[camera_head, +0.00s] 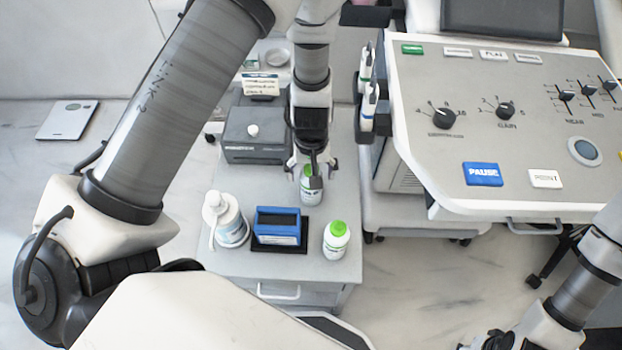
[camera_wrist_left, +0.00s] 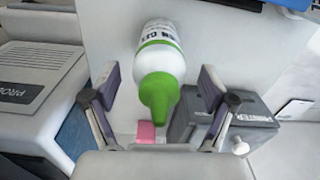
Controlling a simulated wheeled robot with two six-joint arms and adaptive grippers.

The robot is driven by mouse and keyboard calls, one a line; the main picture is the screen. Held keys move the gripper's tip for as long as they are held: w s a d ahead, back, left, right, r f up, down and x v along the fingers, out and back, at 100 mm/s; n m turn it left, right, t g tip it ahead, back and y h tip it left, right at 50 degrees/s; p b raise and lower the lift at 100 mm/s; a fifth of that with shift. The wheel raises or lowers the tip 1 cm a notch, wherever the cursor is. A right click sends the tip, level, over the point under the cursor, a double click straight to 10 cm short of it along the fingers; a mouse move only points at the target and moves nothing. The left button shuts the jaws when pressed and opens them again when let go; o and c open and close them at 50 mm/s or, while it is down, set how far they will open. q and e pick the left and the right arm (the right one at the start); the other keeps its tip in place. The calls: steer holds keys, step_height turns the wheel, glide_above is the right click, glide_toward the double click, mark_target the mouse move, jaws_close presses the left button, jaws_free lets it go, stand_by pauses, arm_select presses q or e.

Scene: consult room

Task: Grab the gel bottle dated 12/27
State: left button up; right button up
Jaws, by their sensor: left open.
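A white gel bottle with a green cap (camera_head: 306,184) stands on the grey cart top, right below my left gripper (camera_head: 311,168). In the left wrist view the bottle (camera_wrist_left: 160,62) shows between the two open fingers of the left gripper (camera_wrist_left: 158,85), with a gap on both sides. Its label is partly visible, but I cannot read a date on it. A second white bottle with a green cap (camera_head: 336,240) stands nearer, to the right of a blue device; its date is unreadable too. My right gripper (camera_head: 490,341) is at the bottom edge, partly cut off.
On the cart (camera_head: 338,270) stand a blue device (camera_head: 278,226), a white pump bottle (camera_head: 226,221) and a grey box (camera_head: 254,128). A console (camera_head: 470,120) with knobs and a blue button stands to the right. A pink item (camera_wrist_left: 146,132) shows in the wrist view.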

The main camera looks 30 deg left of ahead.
arm_select(q)
steer(key=shift+f, duration=0.4)
steer(key=shift+s+d+r, duration=0.1)
steer(key=shift+r, duration=0.1)
jaws_close()
